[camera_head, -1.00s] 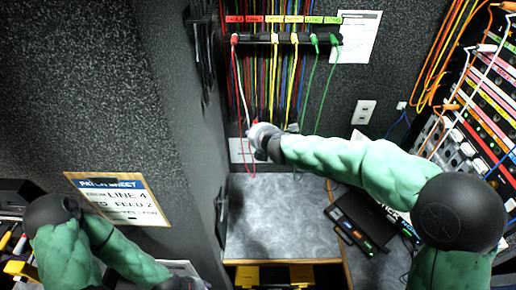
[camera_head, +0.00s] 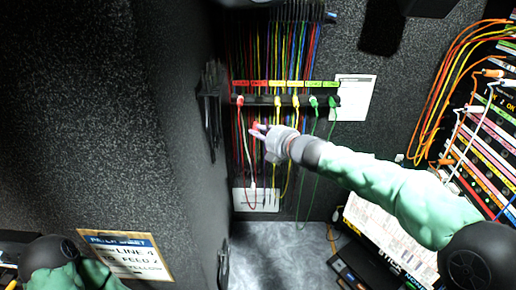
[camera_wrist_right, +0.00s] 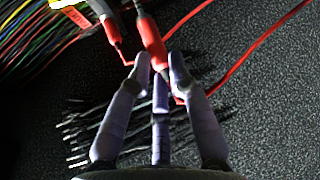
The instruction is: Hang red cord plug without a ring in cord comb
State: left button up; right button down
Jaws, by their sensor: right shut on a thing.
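The black cord comb (camera_head: 268,101) runs across the back wall under a strip of coloured labels. A red plug (camera_head: 239,100) hangs at its left end, and green plugs (camera_head: 314,101) hang toward its right. My right gripper (camera_head: 261,131) is just below the left part of the comb, shut on a red cord plug (camera_head: 256,126). In the right wrist view the gripper (camera_wrist_right: 158,70) has this red plug (camera_wrist_right: 150,38) between its fingers, with red cord trailing. Another red plug (camera_wrist_right: 111,30) is close beside it. I cannot make out rings clearly. My left gripper is out of view.
Coloured cords hang behind the comb. A dark side wall with a black rack (camera_head: 211,95) stands close on the left. A white paper (camera_head: 352,97) is right of the comb. A patch panel (camera_head: 490,130) with orange and white cords is at far right. The grey counter (camera_head: 275,245) is below.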

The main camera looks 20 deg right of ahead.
notch_tip(320, 180, up, 8)
jog(key=d+y+p, duration=0.1)
jog(key=shift+d+t+y+p, duration=0.15)
jog(key=shift+t+y+p, duration=0.15)
jog(key=shift+y, duration=0.1)
jog(key=shift+m, duration=0.3)
jog(key=shift+w+d+f, duration=0.35)
jog(key=shift+w+f, duration=0.05)
jog(key=shift+w, duration=0.8)
jog(key=shift+w+d+f, duration=0.35)
jog(key=shift+w, duration=0.9)
jog(key=shift+w+d+f, duration=0.35)
jog(key=shift+w+f, duration=0.05)
jog(key=shift+w, duration=0.8)
